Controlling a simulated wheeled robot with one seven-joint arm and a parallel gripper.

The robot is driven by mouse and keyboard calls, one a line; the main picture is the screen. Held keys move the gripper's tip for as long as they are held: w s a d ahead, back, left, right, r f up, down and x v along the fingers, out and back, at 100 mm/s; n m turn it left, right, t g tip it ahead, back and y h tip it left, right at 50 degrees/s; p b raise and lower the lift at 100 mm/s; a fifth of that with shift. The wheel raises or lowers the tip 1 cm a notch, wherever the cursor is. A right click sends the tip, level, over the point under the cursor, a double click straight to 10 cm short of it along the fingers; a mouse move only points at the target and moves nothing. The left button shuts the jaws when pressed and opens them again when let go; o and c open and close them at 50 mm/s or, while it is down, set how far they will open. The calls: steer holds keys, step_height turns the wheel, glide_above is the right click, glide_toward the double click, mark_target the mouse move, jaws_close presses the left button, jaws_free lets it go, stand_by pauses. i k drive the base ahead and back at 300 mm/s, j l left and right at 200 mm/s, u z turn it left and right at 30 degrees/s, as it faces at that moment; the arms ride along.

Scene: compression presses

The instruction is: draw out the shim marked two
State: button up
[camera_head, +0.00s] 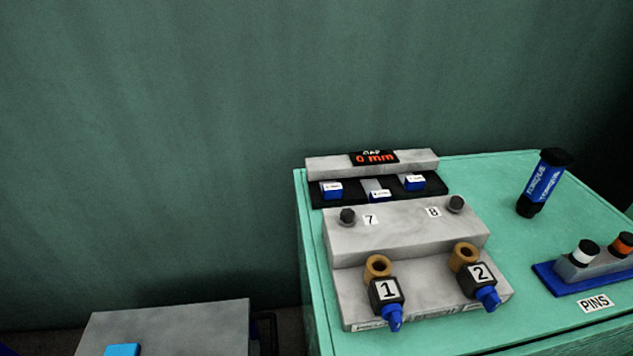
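A dark block marked 2 (480,274), with a blue tab (489,299) at its lower end, sits on the front step of a grey press (405,237). A tan ring (464,256) stands just behind it. A matching block marked 1 (387,291), with its own blue tab (394,320), sits to the left. Both tabs point toward the front. How far either block reaches into the press is hidden. My gripper is not in view.
The press stands on a green table (520,220); its display reads 0 mm (375,157). Blue labelled pieces (332,190) lie in a black tray behind. A blue-black cylinder (545,182) and a PINS rack (600,272) stand right. A grey surface (175,325) is lower left.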

mark_target(330, 189)
steer(key=j+z, duration=0.2)
steer(key=j, duration=1.5)
